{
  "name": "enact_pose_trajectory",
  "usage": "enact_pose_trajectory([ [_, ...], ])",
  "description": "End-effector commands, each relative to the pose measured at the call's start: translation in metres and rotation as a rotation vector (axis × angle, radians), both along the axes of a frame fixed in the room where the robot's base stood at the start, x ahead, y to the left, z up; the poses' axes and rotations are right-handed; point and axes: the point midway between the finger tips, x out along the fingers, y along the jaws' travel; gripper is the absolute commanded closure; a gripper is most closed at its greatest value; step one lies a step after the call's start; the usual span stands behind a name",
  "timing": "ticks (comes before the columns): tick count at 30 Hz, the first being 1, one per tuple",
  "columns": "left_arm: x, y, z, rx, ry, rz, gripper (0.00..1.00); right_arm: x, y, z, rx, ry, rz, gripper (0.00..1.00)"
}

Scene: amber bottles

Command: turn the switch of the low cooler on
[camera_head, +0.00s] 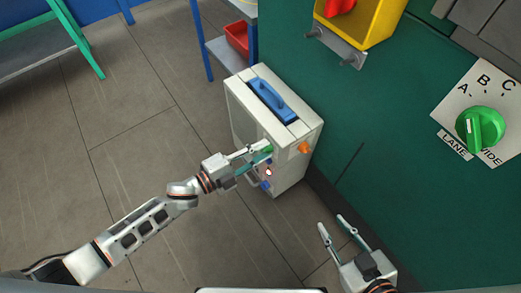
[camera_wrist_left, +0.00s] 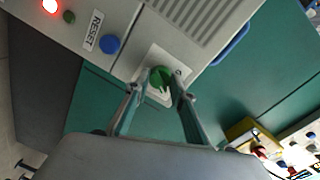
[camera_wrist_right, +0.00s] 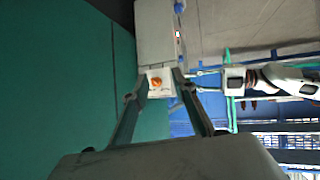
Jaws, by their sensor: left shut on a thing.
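The low cooler (camera_head: 283,112) is a pale box with a blue top handle, standing on the floor against the green wall. Its green switch (camera_wrist_left: 158,76) sits on a white plate in the left wrist view, partly hidden by fingers. My left gripper (camera_head: 262,158) is at the cooler's front, its two fingers shut on the green switch. A red lamp (camera_wrist_left: 50,6) on the panel is lit, and a small green lamp (camera_wrist_left: 68,17) beside it looks dark. My right gripper (camera_head: 333,226) is open and empty, apart from the cooler at lower right.
A blue button (camera_wrist_left: 110,44) marked RESET is close to the switch. An orange knob (camera_head: 304,148) is on the cooler's right side. A big green dial (camera_head: 481,128) marked A, B, C and a yellow box (camera_head: 376,22) are on the green wall.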

Motion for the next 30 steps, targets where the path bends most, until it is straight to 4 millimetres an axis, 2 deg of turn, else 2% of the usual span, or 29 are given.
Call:
enact_pose_trajectory([
  [12,-0.0006,0.0004,-0.0012,0.138,-0.188,0.001,0.98,0.0046,0.0032,0.0074,0.014,-0.016,-0.001,0.73],
  [30,-0.0001,0.0006,-0.0006,0.169,-0.229,0.001,0.98,0.0055,0.0051,0.0073,0.02,-0.018,-0.001,0.73],
])
